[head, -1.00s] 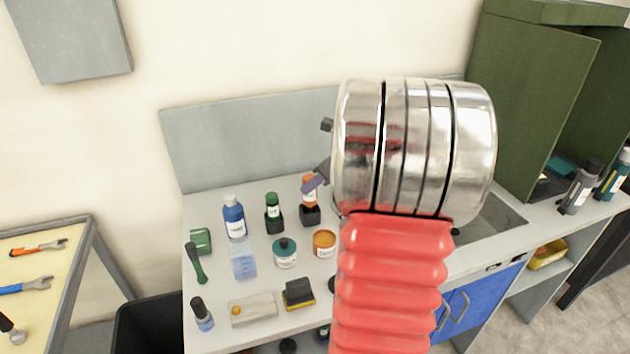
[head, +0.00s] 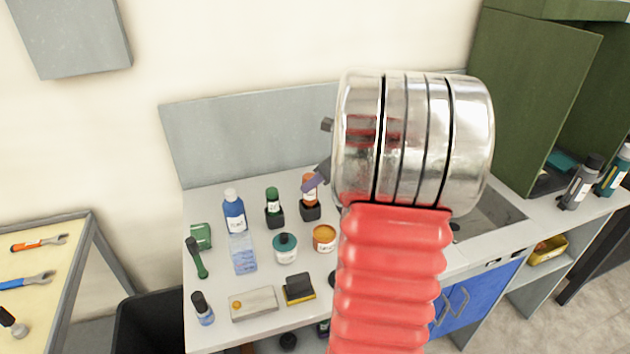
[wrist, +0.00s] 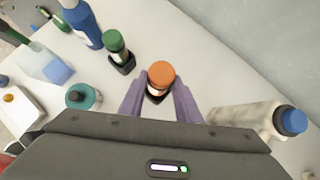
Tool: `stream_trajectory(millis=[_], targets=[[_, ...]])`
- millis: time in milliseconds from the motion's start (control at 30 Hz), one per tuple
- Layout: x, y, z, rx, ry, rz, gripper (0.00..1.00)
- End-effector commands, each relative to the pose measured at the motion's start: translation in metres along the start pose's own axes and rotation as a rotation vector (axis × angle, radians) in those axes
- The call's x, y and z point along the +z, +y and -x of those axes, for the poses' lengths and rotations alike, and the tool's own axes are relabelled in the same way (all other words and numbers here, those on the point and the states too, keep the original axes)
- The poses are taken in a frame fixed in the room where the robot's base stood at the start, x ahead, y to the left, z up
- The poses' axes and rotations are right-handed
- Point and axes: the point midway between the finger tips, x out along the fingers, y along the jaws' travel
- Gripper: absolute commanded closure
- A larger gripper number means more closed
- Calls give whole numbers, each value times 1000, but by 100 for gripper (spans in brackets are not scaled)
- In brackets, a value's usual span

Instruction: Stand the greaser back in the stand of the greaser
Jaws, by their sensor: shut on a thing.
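The greaser appears to be the small bottle with an orange cap (head: 310,181) and a pale label on the bench. It is upright, at a square black stand (head: 311,211), with its lower part in or just over the stand; I cannot tell if it is fully seated. My gripper (head: 316,182) has its purple fingers closed around it, mostly hidden behind my arm in the head view. In the wrist view the orange cap (wrist: 161,73) sits between the two fingertips (wrist: 159,92), with a dark edge of the stand below.
A green-capped bottle (head: 273,205) in a similar black stand is close on the left, then a blue bottle (head: 234,212). A teal-lidded jar (head: 285,248) and an orange jar (head: 324,238) stand in front. A blue-capped pale bottle (wrist: 292,122) lies to the right.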

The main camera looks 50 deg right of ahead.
Motion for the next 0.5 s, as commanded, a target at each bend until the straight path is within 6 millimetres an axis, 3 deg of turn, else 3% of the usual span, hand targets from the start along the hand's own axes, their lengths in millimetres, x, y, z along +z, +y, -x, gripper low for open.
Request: stream_trajectory(millis=[500], targets=[[-6, 0, -8, -1, -1, -1, 91]])
